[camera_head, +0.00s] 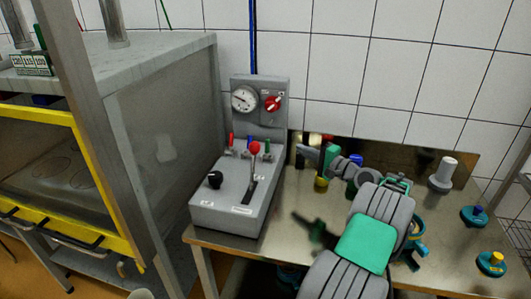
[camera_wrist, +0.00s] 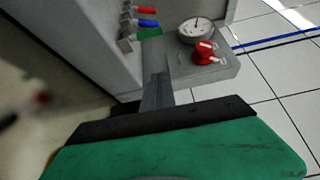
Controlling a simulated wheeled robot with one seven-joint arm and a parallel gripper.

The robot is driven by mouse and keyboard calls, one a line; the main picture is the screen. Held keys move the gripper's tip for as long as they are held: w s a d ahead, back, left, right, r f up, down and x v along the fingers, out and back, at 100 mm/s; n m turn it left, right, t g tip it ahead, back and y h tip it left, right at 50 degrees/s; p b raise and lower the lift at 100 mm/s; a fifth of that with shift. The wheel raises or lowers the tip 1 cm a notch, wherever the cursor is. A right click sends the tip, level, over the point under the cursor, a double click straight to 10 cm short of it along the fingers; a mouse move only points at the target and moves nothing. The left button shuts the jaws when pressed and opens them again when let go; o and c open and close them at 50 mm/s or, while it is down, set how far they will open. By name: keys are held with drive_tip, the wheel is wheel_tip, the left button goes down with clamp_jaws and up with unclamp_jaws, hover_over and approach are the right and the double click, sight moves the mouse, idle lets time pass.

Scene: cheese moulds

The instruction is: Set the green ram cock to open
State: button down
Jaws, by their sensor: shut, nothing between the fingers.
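The green ram cock (camera_head: 267,145) is the rightmost of three small coloured cocks on the grey control box (camera_head: 224,211). Its handle stands about upright, like its neighbours. In the wrist view the green cock (camera_wrist: 149,33) is the nearest of the row, just beyond my fingertips. My gripper (camera_head: 302,150) is to the right of the box in the head view, pointing left towards the green cock, with a gap between them. In the wrist view my gripper (camera_wrist: 157,80) shows as shut, empty grey fingers. Whether the fingertips touch the box is unclear there.
A blue cock (camera_head: 248,142) and a red cock (camera_head: 231,138) stand beside the green one. The box also has a red-knobbed lever (camera_head: 255,148), a black knob (camera_head: 215,180), a gauge (camera_head: 244,99) and a red selector (camera_head: 272,103). A white-grey cylinder (camera_head: 444,174) stands on the right.

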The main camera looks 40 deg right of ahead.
sight(267, 148)
drive_tip(key=w, duration=0.3)
drive_tip(key=w+a+p, duration=0.1)
drive_tip(key=w, duration=0.3)
drive_tip(key=w+f, duration=0.1)
drive_tip(key=w, duration=0.2)
drive_tip(key=shift+w+a+f+p, duration=0.1)
drive_tip(key=shift+w+a+p, duration=0.05)
drive_tip(key=shift+a+p, duration=0.15)
drive_tip(key=shift+s+a+r+p, duration=0.1)
drive_tip(key=shift+s+a+p, duration=0.15)
drive_tip(key=shift+a, duration=0.4)
drive_tip(key=shift+s+a+r+p, duration=0.1)
drive_tip(key=shift+a+p, duration=0.25)
drive_tip(key=shift+a, duration=0.25)
drive_tip(key=shift+s+a+f, duration=0.15)
drive_tip(key=shift+s+a, duration=0.1)
drive_tip(key=shift+a, duration=0.2)
